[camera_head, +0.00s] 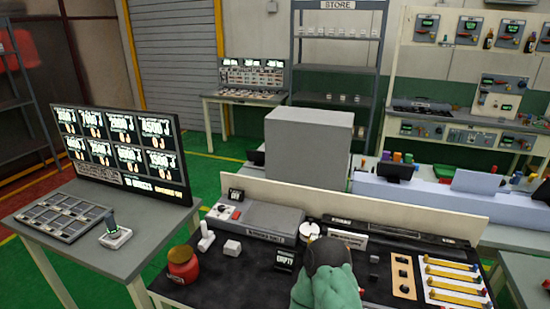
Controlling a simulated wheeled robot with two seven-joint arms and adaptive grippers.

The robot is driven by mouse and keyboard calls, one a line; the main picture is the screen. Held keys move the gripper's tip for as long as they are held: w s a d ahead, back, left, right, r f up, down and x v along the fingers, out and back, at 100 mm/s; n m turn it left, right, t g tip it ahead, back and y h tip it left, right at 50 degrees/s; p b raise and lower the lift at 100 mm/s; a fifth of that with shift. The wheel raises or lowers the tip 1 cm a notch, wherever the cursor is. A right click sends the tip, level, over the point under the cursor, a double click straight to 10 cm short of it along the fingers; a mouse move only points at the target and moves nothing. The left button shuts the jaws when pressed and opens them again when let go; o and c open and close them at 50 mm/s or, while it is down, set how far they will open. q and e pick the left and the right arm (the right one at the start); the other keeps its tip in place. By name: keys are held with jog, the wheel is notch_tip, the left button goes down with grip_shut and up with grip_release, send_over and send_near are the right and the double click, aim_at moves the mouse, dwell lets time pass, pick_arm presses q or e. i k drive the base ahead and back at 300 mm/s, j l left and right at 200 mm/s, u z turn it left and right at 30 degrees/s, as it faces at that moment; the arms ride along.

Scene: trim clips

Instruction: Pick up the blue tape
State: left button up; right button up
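I cannot make out a blue tape anywhere in the head view. The dark bench top (215,267) in front holds a red jar (183,264), a small white block (232,247) and a white upright piece (206,237). A green rounded shape with a dark top (325,262) stands at the bottom centre and hides part of the bench; I cannot tell what it is.
A left table (95,255) carries a screen panel (125,150), a grey tray (60,215) and a joystick (111,228). A low wall (290,196) backs the bench. A board with several yellow strips (453,277) lies at right. Green floor (195,170) is open behind.

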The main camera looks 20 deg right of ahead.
aim_at(473, 269)
jog(key=k+l+u, duration=0.3)
jog(key=k+l, duration=0.4)
jog(key=l, duration=0.35)
jog(key=k+l+u, duration=0.3)
jog(key=k+l, duration=0.55)
